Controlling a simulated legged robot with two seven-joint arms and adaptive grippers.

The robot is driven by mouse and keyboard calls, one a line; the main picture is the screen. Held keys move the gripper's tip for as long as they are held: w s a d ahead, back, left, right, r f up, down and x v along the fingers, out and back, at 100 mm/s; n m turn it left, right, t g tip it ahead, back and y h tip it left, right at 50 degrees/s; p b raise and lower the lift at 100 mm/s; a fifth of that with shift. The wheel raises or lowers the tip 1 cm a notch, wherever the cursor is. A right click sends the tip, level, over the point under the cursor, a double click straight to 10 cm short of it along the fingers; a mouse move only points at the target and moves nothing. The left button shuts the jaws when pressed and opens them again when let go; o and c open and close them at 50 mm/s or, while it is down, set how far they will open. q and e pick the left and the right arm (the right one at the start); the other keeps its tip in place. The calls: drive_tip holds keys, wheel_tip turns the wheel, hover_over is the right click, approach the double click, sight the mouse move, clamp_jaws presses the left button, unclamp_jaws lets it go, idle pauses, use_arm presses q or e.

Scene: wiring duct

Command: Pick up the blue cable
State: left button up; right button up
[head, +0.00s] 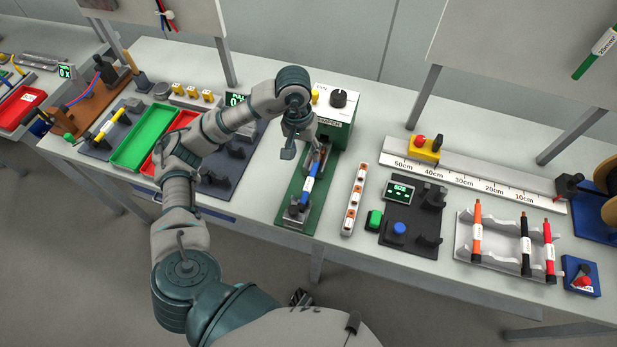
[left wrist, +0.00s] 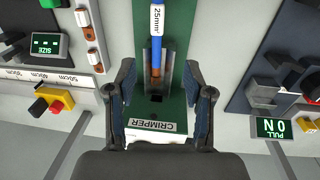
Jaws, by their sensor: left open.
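The blue cable (head: 304,196) lies along the green crimper (head: 283,208), with a white label at its middle. In the left wrist view the blue cable (left wrist: 156,44) points toward me, its label reads 25mm², and its copper-coloured end sits in the grey metal cradle of the crimper (left wrist: 143,112). My left gripper (head: 303,151) is over the far end of the crimper. In the left wrist view its open fingers (left wrist: 158,80) stand either side of the cradle near the cable's end, with nothing between them gripped. My right gripper is not in view.
The crimper's box with a black knob (head: 338,98) stands behind. A strip of orange-and-white pieces (head: 355,200) and a SIZE station (head: 400,190) are to the right. A cable rack (head: 490,262) is further right. Red and green trays (head: 140,140) are left.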

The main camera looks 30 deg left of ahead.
use_arm(q)
hover_over(308, 179)
drive_tip(key=f, duration=0.6)
drive_tip(key=shift+w+f, duration=0.25)
drive_tip(key=shift+f, duration=0.1)
drive_tip(key=shift+a+f, duration=0.25)
drive_tip(key=shift+f, duration=0.05)
drive_tip(key=f, duration=0.4)
drive_tip(key=shift+s+d+f, duration=0.1)
drive_tip(key=shift+s+f, duration=0.15)
drive_tip(key=shift+d+f, duration=0.25)
drive_tip(key=shift+f, duration=0.05)
drive_tip(key=shift+d, duration=0.45)
drive_tip(key=shift+a, duration=0.15)
drive_tip(key=c, duration=0.8)
drive_tip(key=shift+a+f, duration=0.1)
drive_tip(key=shift+a, duration=0.3)
clamp_jaws()
